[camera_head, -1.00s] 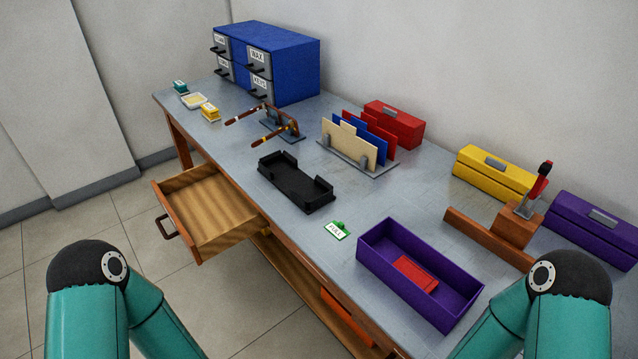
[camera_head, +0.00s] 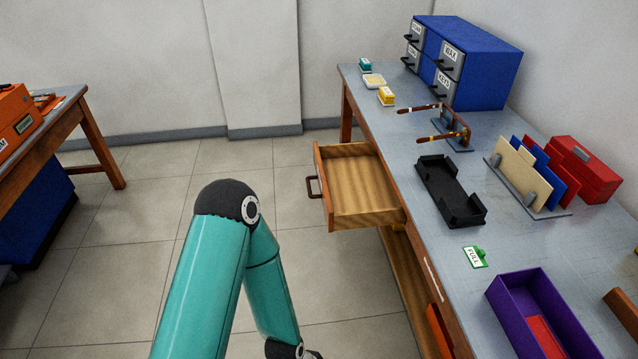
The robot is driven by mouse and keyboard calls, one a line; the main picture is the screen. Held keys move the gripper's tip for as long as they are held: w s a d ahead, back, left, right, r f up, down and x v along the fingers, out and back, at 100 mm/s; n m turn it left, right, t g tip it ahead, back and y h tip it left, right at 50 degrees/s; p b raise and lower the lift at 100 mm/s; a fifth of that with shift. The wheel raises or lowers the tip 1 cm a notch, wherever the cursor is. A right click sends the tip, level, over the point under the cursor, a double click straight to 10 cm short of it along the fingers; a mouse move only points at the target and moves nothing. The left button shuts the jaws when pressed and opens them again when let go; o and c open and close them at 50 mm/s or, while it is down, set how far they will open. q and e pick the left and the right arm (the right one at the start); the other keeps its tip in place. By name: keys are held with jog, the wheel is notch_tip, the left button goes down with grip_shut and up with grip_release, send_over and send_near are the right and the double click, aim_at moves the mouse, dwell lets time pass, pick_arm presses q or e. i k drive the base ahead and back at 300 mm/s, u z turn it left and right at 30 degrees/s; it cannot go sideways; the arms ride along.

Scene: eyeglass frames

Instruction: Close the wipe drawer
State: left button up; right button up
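A wooden drawer (camera_head: 364,190) stands pulled out of the left side of the workbench and looks empty inside. Its front panel, with a dark handle (camera_head: 313,188), faces left. No label on it is readable, and it is the only drawer I see standing open. My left arm rises from the bottom of the picture, bends at a black elbow and runs down to a wrist joint at the bottom edge, in front of and below the drawer. My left gripper is cut off below the picture. My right arm and gripper are out of the picture.
The workbench (camera_head: 410,150) holds a blue cabinet (camera_head: 483,60) with shut labelled drawers, eyeglass frames (camera_head: 450,130), a black tray (camera_head: 450,195), a file rack (camera_head: 525,190) and a purple bin (camera_head: 500,295). Another table (camera_head: 75,105) stands left. The floor left of the drawer is clear.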

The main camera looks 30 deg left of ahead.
aim_at(356, 190)
jog(key=k, duration=0.95)
jog(key=u, duration=0.75)
jog(key=i, duration=1)
jog(key=k, duration=0.6)
jog(key=u, duration=0.3)
jog(key=i, duration=1.6)
jog(key=z, duration=0.5)
